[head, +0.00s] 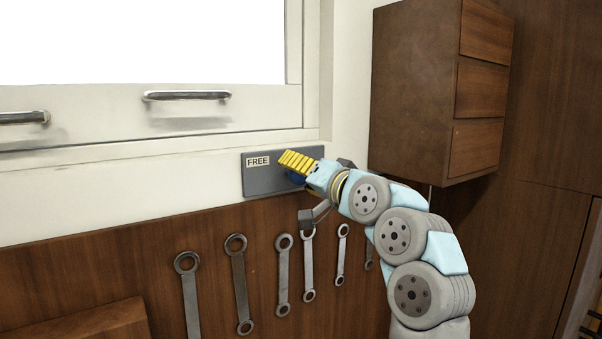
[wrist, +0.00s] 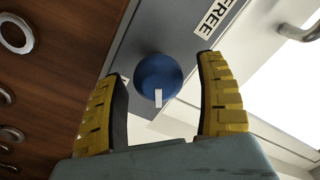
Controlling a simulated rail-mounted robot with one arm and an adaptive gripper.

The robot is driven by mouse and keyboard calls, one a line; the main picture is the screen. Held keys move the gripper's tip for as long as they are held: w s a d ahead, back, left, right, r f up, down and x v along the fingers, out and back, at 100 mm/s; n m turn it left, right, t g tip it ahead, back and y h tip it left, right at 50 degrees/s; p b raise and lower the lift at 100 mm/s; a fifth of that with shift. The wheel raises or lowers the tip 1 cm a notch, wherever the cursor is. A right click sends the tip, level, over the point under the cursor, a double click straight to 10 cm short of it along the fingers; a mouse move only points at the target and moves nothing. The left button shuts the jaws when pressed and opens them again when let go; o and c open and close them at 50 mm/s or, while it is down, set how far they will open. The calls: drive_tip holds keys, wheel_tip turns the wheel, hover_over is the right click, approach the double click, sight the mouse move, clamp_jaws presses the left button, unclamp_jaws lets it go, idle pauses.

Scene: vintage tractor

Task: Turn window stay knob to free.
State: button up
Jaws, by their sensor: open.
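The window stay knob (wrist: 155,72) is blue and round, with a white mark on its edge facing the bottom of the wrist view. It sits on a grey plate (head: 258,183) under the window. The FREE label (head: 258,161) is at the plate's upper left; in the wrist view this label (wrist: 212,17) lies up and right of the knob, and the white mark does not point at it. My gripper (head: 298,161) is open at the plate, yellow fingers apart. In the wrist view the knob appears between the fingers, with gaps on both sides. In the head view my gripper hides most of the knob.
The window frame (head: 100,120) with metal handles (head: 187,95) is above the plate. Several wrenches (head: 238,285) hang on the wooden panel below. A wooden drawer cabinet (head: 415,90) juts out at the right, close to my arm. The wall left of the plate is clear.

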drive_tip(key=c, duration=1.2)
